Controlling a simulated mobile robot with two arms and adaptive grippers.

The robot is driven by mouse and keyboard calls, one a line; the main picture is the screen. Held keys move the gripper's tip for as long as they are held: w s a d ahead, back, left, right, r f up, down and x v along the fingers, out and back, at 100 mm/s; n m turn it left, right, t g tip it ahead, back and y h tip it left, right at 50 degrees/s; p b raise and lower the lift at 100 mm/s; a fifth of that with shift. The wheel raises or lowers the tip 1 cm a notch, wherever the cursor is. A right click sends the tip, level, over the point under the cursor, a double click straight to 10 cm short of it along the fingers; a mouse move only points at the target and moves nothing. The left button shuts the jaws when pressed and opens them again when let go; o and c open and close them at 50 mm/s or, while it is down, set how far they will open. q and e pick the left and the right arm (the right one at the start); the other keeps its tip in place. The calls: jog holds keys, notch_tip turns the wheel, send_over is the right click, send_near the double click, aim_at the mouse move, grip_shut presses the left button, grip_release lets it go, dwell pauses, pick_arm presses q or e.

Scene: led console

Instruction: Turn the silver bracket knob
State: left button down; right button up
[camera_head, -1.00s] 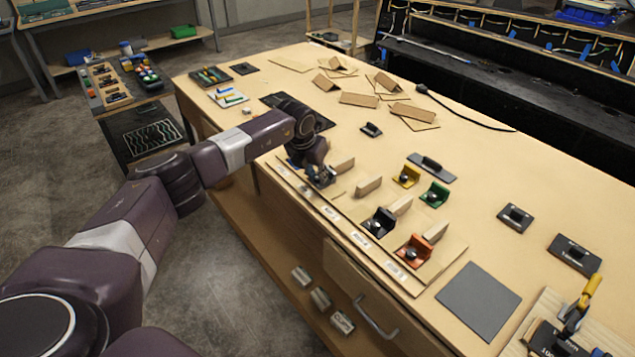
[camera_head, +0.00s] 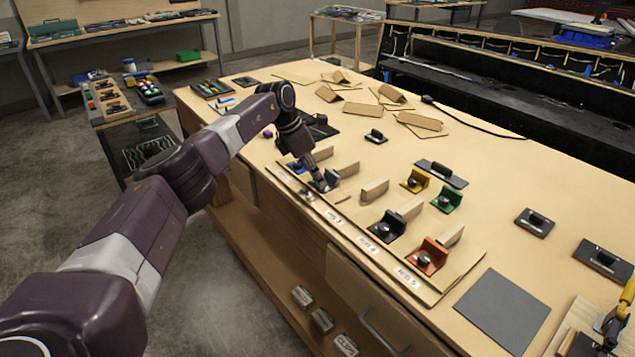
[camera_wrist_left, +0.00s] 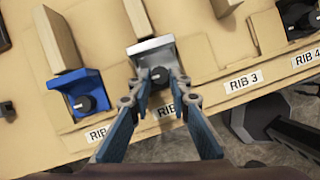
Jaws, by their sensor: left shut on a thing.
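The silver bracket (camera_wrist_left: 152,50) is in the middle of the left wrist view, with its black round knob (camera_wrist_left: 159,76) facing me. My left gripper (camera_wrist_left: 160,82) has one finger on each side of this knob and is shut on it. In the head view my left gripper (camera_head: 322,184) points down at the silver bracket (camera_head: 331,177), which is mostly hidden behind it. The blue bracket (camera_wrist_left: 82,90) with its own black knob stands to the left in the wrist view. My right gripper is not in view.
Black (camera_head: 388,227), orange (camera_head: 429,257), yellow (camera_head: 415,181) and green (camera_head: 447,199) brackets with knobs stand on the wooden table. Wooden ribs rise behind the brackets. Labels line the front strip (camera_head: 371,247). A grey mat (camera_head: 502,309) lies at right.

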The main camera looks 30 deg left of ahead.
pick_arm(q)
jog(key=shift+w+r, duration=0.15)
jog(key=shift+r, duration=0.15)
jog(key=c, duration=2)
grip_release()
jog(key=shift+c, duration=0.2)
jog(key=shift+f, duration=0.1)
jog(key=v, duration=1.2)
jog(key=shift+a, duration=0.1)
